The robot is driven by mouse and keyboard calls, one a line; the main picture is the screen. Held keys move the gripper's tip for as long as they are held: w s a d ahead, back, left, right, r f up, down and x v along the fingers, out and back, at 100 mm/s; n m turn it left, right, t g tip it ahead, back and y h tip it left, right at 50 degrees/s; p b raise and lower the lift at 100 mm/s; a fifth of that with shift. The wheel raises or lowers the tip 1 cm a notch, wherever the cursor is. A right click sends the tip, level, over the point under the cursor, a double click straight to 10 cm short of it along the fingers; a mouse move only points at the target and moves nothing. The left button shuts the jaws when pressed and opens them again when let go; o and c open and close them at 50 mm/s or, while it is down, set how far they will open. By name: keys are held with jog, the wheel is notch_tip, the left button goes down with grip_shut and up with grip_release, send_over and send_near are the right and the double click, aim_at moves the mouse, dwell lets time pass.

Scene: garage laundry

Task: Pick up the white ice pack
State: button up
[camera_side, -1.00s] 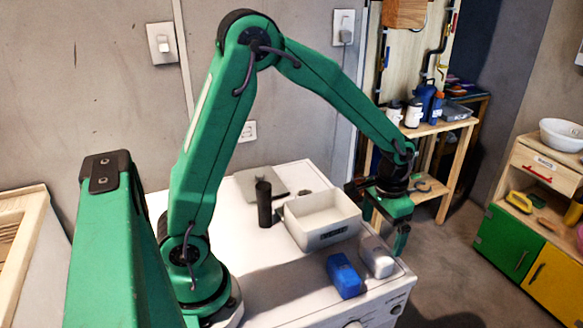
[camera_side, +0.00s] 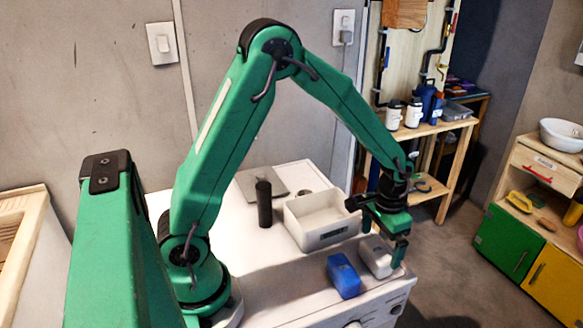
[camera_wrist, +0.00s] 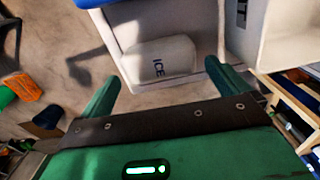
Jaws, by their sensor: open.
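The white ice pack (camera_side: 376,257) lies near the front right corner of the white machine top (camera_side: 290,265). In the wrist view the ice pack (camera_wrist: 160,60) shows dark "ICE" lettering. My gripper (camera_side: 383,238) is open and empty, just above the ice pack's far right side. In the wrist view my gripper's two green fingers (camera_wrist: 165,88) are spread wide, with the ice pack ahead of and between them. I see no contact with it. A blue block (camera_side: 344,276) lies beside the ice pack on its left.
A white bin (camera_side: 316,222) stands behind the ice pack, close to my gripper. A black cylinder (camera_side: 264,204) and a grey flat plate (camera_side: 262,182) are farther back. The machine's right edge is close to the ice pack, with open floor (camera_side: 440,265) beyond.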

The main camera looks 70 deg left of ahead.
aim_at(378, 249)
jog(key=shift+s+f, duration=0.2)
jog(key=shift+f, duration=2.25)
jog(key=c, duration=0.9)
